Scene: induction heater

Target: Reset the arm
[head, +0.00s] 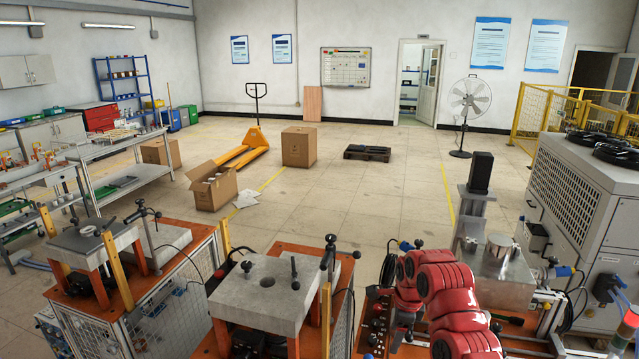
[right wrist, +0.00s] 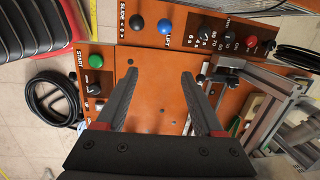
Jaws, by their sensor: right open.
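My right arm shows in red in the head view, reaching over the orange bench at the lower right. Its gripper is hard to make out there. In the right wrist view my right gripper (right wrist: 159,75) is open, with two dark fingers apart and nothing between them. It hangs over an orange control panel (right wrist: 150,65). A green START button (right wrist: 95,61) lies left of the fingers. A black SLIDE button (right wrist: 136,22) and a blue LIFT button (right wrist: 165,26) lie beyond the fingertips. My left gripper is not in view.
A metal frame (right wrist: 288,98) stands right of the fingers, and a black cable coil (right wrist: 52,105) lies left. In the head view a workstation with a grey slab (head: 262,300) stands left of my right arm. A large grey chiller (head: 590,195) stands right.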

